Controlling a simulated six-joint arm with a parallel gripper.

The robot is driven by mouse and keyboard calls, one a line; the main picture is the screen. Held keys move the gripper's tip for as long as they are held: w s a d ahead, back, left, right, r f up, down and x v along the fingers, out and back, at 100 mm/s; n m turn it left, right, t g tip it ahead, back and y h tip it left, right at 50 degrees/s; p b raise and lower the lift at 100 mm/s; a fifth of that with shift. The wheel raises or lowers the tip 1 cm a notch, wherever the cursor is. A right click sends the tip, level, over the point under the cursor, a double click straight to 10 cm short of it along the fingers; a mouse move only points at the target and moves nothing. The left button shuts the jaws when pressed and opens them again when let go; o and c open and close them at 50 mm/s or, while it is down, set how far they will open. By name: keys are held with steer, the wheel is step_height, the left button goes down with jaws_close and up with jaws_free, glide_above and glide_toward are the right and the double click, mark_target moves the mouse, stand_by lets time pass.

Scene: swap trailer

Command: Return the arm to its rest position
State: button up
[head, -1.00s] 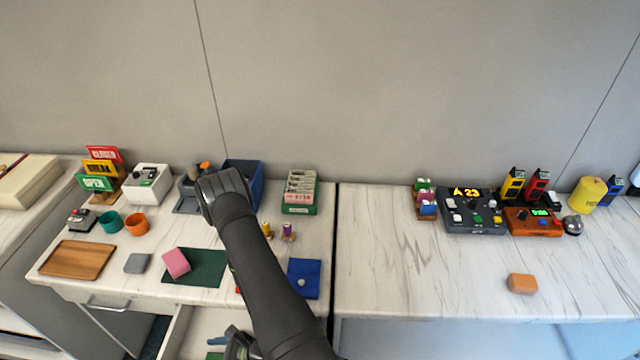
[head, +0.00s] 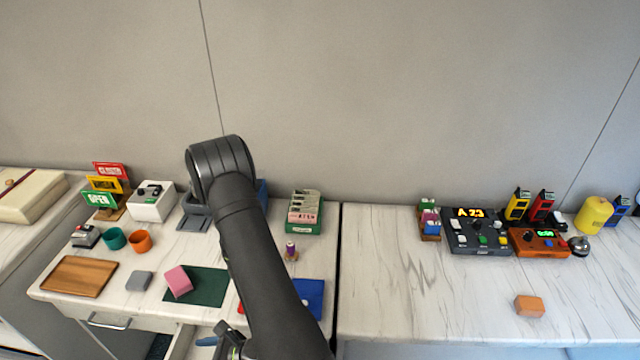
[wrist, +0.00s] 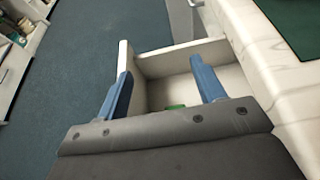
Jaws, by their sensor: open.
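My gripper (wrist: 160,90) shows in the wrist view with its two blue fingers spread wide apart and nothing between them. It points down toward an open drawer (wrist: 190,54) below the left counter's front edge. A green item (wrist: 175,107) lies in the drawer, mostly hidden by the gripper body. In the head view my dark arm rises from the bottom centre, with its elbow high in front of the back wall.
The left counter holds a wooden tray (head: 79,276), a pink block (head: 178,281) on a dark green mat (head: 211,287), cups and signs. The right counter has a display console (head: 475,236) and an orange block (head: 529,306). Its front left is clear.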

step_height(320, 180, up, 6)
stand_by(0.6)
steer(key=shift+r, duration=0.1)
